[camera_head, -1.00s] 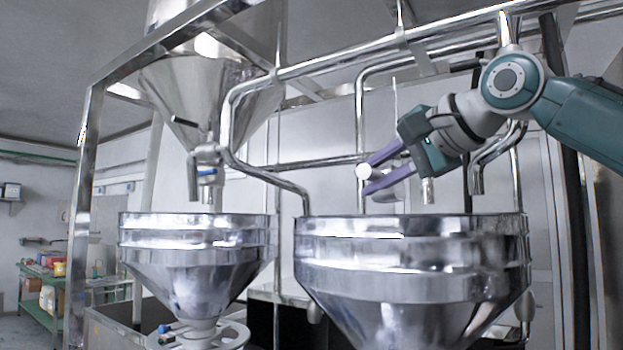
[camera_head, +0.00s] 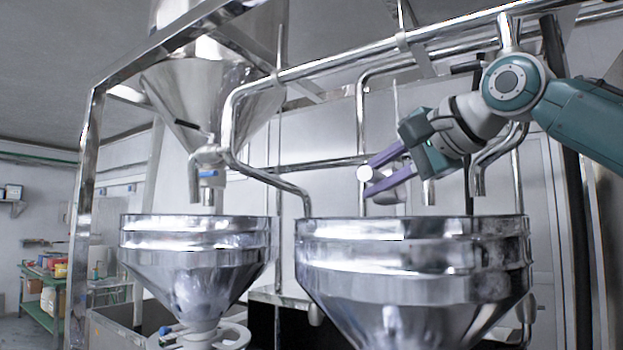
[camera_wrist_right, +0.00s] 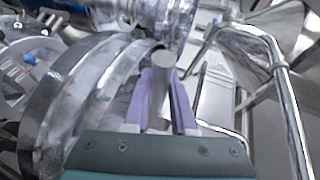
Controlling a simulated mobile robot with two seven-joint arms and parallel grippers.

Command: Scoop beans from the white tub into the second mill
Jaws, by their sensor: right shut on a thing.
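My right gripper (camera_head: 367,176) has purple fingers and hangs above the large steel hopper on the right (camera_head: 410,258). It is shut on a pale metal rod-like piece (camera_wrist_right: 160,95), whose round end shows between the fingertips in the head view. This may be a scoop handle; the scoop's bowl and any beans in it cannot be made out. A second steel hopper (camera_head: 195,262) stands to the left. Which of the two is the second mill cannot be told. The insides of both hoppers are hidden. The white tub and my left gripper are not in view.
Steel frame pipes (camera_head: 330,72) run above and behind the hoppers, close to my right arm. A large steel funnel (camera_head: 205,90) with a valve spout (camera_head: 208,172) hangs over the left hopper. A green shelf trolley (camera_head: 45,290) stands far left.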

